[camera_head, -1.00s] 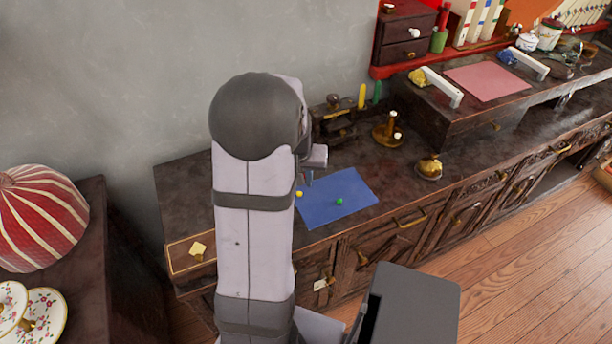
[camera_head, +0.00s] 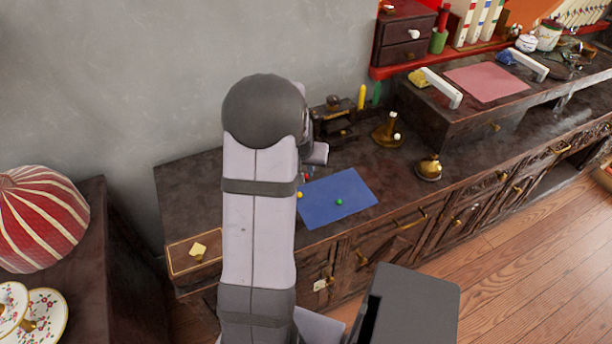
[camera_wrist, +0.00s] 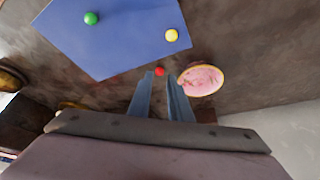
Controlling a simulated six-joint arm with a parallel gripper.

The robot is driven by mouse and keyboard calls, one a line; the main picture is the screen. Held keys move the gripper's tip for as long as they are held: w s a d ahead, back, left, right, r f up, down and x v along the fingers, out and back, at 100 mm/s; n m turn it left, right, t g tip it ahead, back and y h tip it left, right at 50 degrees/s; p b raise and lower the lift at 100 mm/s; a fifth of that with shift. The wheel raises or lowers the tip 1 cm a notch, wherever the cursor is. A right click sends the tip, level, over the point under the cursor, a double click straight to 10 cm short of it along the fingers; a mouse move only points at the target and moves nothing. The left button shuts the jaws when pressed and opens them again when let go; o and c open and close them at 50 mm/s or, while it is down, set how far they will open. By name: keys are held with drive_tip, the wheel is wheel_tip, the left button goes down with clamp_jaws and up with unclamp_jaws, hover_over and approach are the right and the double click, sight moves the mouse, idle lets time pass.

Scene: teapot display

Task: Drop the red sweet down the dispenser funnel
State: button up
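The red sweet (camera_wrist: 160,71) sits between the tips of my gripper (camera_wrist: 159,74) in the wrist view. The two fingers stand close together and appear shut on it. In the head view, a small red spot (camera_head: 306,176) shows by the blue mat's far left corner; my arm hides most of my gripper there. A round pink thing with a yellow rim (camera_wrist: 201,79) lies just right of the fingertips in the wrist view. It may be the funnel mouth, but I cannot tell. It is hidden in the head view.
The blue mat (camera_head: 322,210) carries a green sweet (camera_head: 339,202) and a yellow sweet (camera_head: 299,195). A dark stepped object (camera_head: 335,125) and a brass candle holder (camera_head: 388,133) stand behind. A brass pot (camera_head: 429,167) stands to the right. Counter between is clear.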

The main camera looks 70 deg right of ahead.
sight(306, 175)
drive_tip(key=shift+x, duration=1.95)
clamp_jaws()
